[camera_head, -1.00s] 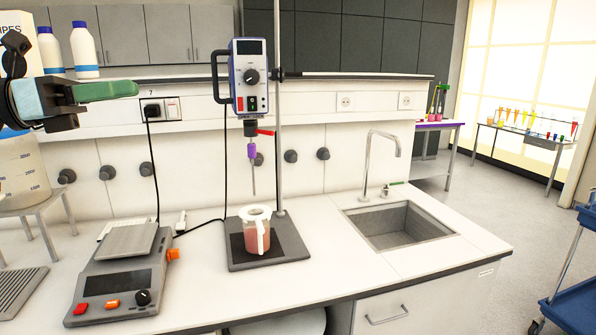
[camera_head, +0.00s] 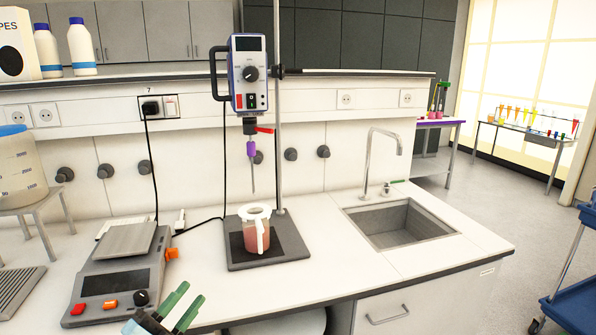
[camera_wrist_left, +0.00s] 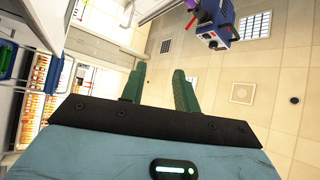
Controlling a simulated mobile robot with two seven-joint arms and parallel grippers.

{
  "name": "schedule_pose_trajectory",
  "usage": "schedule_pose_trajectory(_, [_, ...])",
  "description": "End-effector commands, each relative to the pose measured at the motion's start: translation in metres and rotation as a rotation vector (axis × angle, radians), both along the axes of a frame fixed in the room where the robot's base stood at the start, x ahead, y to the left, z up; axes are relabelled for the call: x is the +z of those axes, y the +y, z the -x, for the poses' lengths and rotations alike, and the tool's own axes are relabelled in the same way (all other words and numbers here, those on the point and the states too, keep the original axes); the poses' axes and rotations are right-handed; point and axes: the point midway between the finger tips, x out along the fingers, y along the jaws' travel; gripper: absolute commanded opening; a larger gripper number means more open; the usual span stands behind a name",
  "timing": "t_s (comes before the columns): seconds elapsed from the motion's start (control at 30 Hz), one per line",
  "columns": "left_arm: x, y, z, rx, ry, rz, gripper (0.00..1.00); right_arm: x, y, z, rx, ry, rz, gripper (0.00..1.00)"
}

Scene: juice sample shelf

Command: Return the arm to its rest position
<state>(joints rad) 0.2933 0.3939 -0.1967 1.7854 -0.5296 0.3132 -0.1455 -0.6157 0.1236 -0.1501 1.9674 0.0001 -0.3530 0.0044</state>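My left gripper (camera_head: 190,293) shows at the bottom edge of the head view, left of centre, in front of the bench's front edge. Its two green fingers point up and to the right. In the left wrist view the fingers (camera_wrist_left: 158,84) stand apart with nothing between them, so it is open and empty. Most of the left arm is outside the head view. My right gripper is not in view.
A jug with pink liquid (camera_head: 256,238) stands on the stirrer base (camera_head: 292,240) under the overhead stirrer (camera_head: 250,75). A sink (camera_head: 390,224) is at right. The bench front between is clear.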

Motion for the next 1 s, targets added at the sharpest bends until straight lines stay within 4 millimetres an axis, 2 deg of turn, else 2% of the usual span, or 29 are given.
schedule_pose_trajectory(0.03, [-0.03, 0.001, 0.012, 0.02, 0.096, 0.062, 0.31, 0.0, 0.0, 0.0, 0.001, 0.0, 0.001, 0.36])
schedule_pose_trajectory(0.17, [-0.101, 0.004, 0.045, 0.084, 0.336, 0.218, 0.31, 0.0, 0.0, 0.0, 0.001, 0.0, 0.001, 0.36])
schedule_pose_trajectory(0.2, [-0.123, 0.005, 0.058, 0.107, 0.413, 0.262, 0.31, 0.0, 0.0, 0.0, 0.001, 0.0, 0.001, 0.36])
schedule_pose_trajectory(0.27, [-0.154, 0.006, 0.079, 0.142, 0.527, 0.33, 0.31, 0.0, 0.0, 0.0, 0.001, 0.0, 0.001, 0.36])
schedule_pose_trajectory(0.4, [-0.223, 0.006, 0.14, 0.233, 0.791, 0.477, 0.31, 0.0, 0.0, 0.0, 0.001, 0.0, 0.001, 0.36])
schedule_pose_trajectory(0.5, [-0.265, 0.004, 0.189, 0.303, 0.974, 0.575, 0.31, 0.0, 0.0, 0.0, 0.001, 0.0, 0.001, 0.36])
schedule_pose_trajectory(0.63, [-0.306, -0.002, 0.253, 0.39, 1.181, 0.682, 0.31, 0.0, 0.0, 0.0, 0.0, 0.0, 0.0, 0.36])
schedule_pose_trajectory(0.7, [-0.32, -0.005, 0.282, 0.428, 1.268, 0.724, 0.31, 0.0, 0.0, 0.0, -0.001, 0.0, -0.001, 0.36])
schedule_pose_trajectory(0.8, [-0.333, -0.008, 0.313, 0.468, 1.358, 0.768, 0.31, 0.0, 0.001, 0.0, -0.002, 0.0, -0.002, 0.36])
schedule_pose_trajectory(0.9, [-0.339, -0.01, 0.329, 0.491, 1.406, 0.793, 0.31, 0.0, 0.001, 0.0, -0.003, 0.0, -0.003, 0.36])
schedule_pose_trajectory(1.0, [-0.34, -0.011, 0.334, 0.498, 1.422, 0.801, 0.31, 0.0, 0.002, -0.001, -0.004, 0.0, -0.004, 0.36])
